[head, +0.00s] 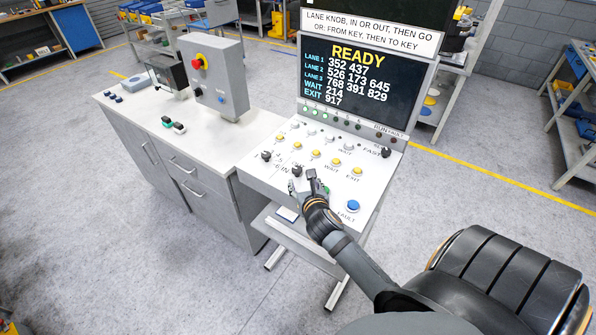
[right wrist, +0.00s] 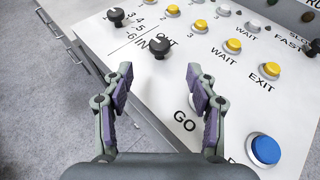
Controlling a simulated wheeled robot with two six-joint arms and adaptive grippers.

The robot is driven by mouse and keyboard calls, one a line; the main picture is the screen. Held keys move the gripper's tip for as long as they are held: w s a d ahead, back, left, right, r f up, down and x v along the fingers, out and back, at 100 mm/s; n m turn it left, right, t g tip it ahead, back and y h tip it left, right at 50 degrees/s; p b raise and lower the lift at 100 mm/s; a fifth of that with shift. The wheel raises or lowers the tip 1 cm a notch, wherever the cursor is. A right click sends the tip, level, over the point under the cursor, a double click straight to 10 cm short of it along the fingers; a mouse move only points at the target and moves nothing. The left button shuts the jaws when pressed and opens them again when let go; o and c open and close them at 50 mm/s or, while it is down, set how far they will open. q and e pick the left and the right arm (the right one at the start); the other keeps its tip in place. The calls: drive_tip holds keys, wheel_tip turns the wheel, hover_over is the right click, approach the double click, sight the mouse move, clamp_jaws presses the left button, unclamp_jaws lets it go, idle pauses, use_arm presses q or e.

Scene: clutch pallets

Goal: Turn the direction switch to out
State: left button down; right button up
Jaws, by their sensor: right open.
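The direction switch (right wrist: 159,46) is a round black knob on the sloped white panel (right wrist: 85,35), with OUT printed above right of it and IN to its left. In the head view the switch (head: 297,171) is just beyond my right gripper (head: 302,181). I cannot tell which way its pointer faces. In the right wrist view my right gripper (right wrist: 160,78) is open and empty, its two fingers apart, with the switch ahead between them and not touched. The screen (head: 352,80) reads READY above lane numbers. My left gripper is not in view.
A black lane knob (right wrist: 116,16) stands beside the switch. Yellow buttons (right wrist: 233,45), a blue FAULT button (head: 353,205) and a green GO button (head: 326,190) are close by. A grey control box (head: 215,75) stands on the counter at left.

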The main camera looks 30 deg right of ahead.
sight(297, 170)
drive_tip(key=p+x, duration=0.1)
drive_tip(key=x, duration=0.9)
drive_tip(key=shift+w, duration=0.1)
drive_tip(key=c, duration=1.2)
drive_tip(key=shift+o, duration=0.2)
